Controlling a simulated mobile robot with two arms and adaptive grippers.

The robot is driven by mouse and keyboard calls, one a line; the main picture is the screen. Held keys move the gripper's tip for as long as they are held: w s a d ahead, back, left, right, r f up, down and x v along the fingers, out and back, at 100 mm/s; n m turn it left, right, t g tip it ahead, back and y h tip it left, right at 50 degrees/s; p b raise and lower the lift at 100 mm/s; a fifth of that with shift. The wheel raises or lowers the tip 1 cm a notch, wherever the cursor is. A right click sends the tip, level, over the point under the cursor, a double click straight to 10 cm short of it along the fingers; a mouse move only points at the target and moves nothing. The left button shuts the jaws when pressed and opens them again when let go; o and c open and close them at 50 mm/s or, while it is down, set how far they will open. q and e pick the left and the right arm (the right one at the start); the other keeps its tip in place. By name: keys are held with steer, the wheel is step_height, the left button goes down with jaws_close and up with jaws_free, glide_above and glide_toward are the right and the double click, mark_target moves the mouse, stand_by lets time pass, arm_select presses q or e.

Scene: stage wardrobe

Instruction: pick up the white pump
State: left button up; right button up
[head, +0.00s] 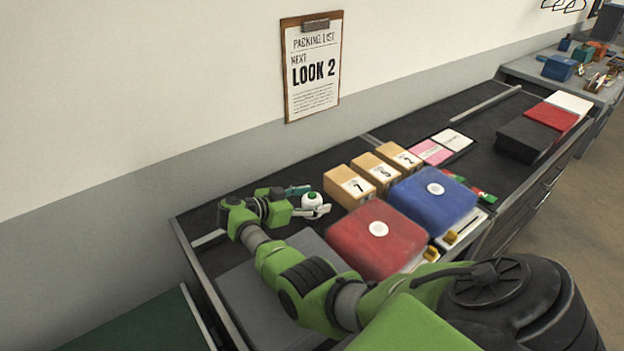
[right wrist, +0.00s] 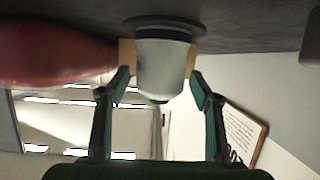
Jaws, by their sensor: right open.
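The white pump (head: 313,199) has a pale rounded body and a green spot on top. It stands on the dark counter near the wall, left of the wooden number boxes. My right gripper (head: 306,202) is around it, with one finger on either side. In the right wrist view, which looks upside down, the pump (right wrist: 163,72) is between the fingers of the open right gripper (right wrist: 160,84). Small gaps seem to show beside the pump; contact is hard to judge. My left gripper is out of view.
Several numbered wooden boxes (head: 349,188) stand just right of the pump. A red case (head: 350,240) and a blue case (head: 420,205) lie nearer the front. A clipboard (head: 286,75) hangs on the wall. Dark counter left of the pump is mostly bare.

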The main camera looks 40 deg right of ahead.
steer(key=c, duration=1.5)
steer(key=shift+r, duration=0.1)
